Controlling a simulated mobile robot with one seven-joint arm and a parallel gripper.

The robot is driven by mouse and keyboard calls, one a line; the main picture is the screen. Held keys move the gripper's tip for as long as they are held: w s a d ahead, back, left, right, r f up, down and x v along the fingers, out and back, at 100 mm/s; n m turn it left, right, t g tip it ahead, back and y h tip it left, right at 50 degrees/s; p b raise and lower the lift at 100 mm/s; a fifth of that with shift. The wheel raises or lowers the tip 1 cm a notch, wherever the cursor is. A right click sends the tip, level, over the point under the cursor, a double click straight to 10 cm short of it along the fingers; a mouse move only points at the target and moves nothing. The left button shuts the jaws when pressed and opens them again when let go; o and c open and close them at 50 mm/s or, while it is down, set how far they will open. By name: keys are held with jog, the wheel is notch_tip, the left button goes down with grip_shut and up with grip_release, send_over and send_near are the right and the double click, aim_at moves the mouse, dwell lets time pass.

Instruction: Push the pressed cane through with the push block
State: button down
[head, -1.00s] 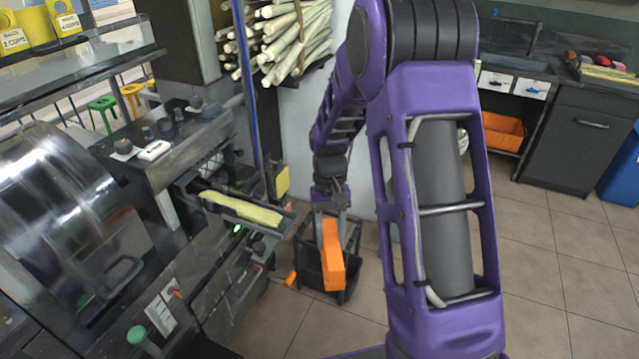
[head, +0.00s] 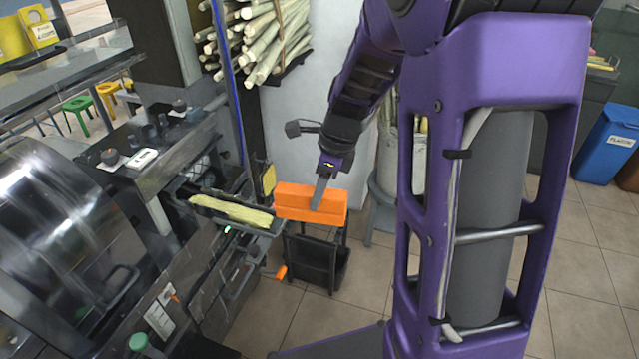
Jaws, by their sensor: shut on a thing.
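The push block is a long orange block (head: 292,200) in the middle of the head view. My gripper (head: 318,200) is shut on it from above and holds it roughly level, above a small black stand. The pressed cane (head: 230,209) is a flat pale-yellow strip lying in the dark feed tray (head: 262,229) at the side of the press (head: 70,210). The block's left end is near the tray's outer end; I cannot tell whether they touch. The far finger of my gripper is hidden behind the block.
The black stand (head: 318,258) is below the block, with an orange handle-like piece (head: 281,272) at its left. A bundle of canes (head: 262,38) sits on a wall rack behind. A round-topped stool with a cane-filled bucket (head: 388,150) stands behind my arm.

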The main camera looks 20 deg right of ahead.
aim_at(309, 212)
jog(key=shift+d+r+m, duration=0.1)
jog(key=shift+r+m, duration=0.35)
jog(key=shift+m, duration=0.45)
jog(key=shift+w+b+x, duration=0.2)
jog(key=shift+b+x, duration=0.25)
jog(key=shift+x, duration=2)
jog(key=shift+b+x, duration=0.75)
jog(key=shift+x, duration=0.85)
jog(key=shift+s, duration=0.15)
